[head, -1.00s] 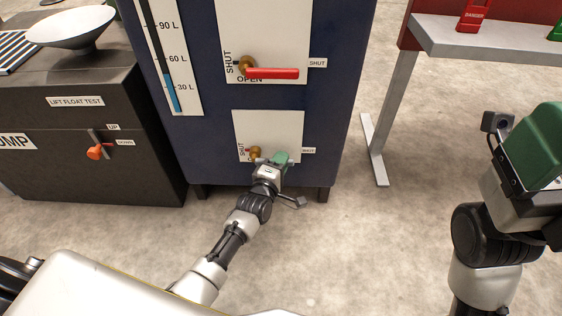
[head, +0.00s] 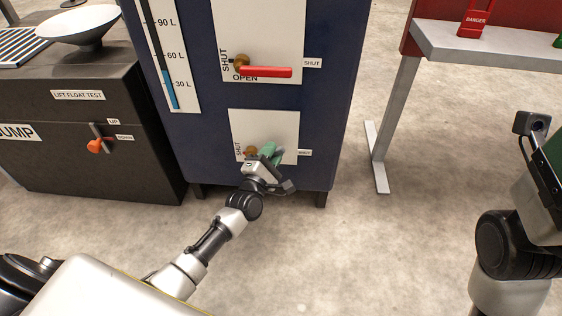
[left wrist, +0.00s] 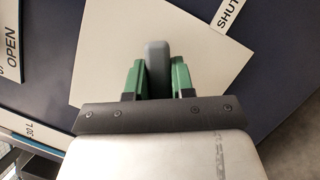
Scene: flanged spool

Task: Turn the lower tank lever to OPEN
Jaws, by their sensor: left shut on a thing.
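The lower tank lever has a brass hub (head: 251,153) on the lower white plate of the blue tank. Its grey handle (left wrist: 155,56) shows in the left wrist view between the green fingers of my left gripper (head: 269,153). The gripper (left wrist: 153,78) is shut on the handle, just right of the hub in the head view. The gripper hides most of the handle and the lower plate's OPEN label. A SHUT label (head: 305,153) sits right of the plate. My right gripper (head: 551,185) is partly cut off at the right edge, so its fingertips are unclear.
The upper lever (head: 265,71) has a red handle lying to the right, toward its SHUT label. A black pump box (head: 90,165) with an orange lever (head: 95,146) stands left. A grey bench (head: 480,42) stands right, with clear floor between it and the tank.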

